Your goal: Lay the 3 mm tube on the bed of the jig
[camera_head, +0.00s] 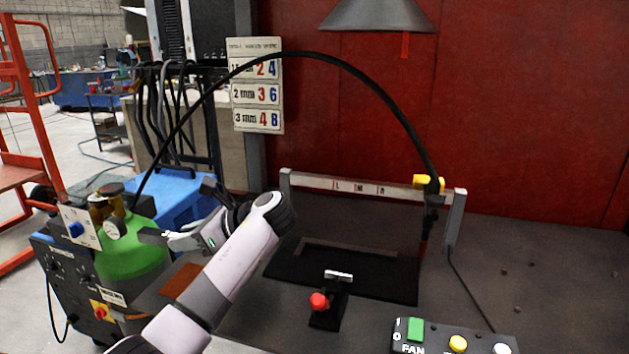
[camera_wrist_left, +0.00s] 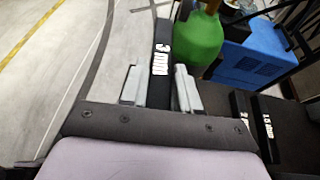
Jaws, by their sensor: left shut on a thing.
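My left gripper (camera_head: 163,238) is over the left side, by the green cylinder. In the left wrist view its grey fingers (camera_wrist_left: 160,90) are shut on a long dark piece labelled "3 mm", the 3 mm tube (camera_wrist_left: 162,35). I cannot make the tube out in the head view. The jig's dark bed (camera_head: 395,289) lies on the bench to the right, apart from the gripper; no tube shows on it. A rail marked L, M, R (camera_head: 345,186) stands behind the bed. A clamp with a red knob (camera_head: 319,301) stands at its front. My right gripper is not in view.
A green cylinder (camera_head: 135,253) and a blue box (camera_head: 180,205) stand at left. A black cable arches over the bench to a yellow-topped torch (camera_head: 429,183). Pieces marked 1.5 mm (camera_wrist_left: 268,128) and another size lie beside the tube. A fan panel (camera_head: 455,338) is at front right.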

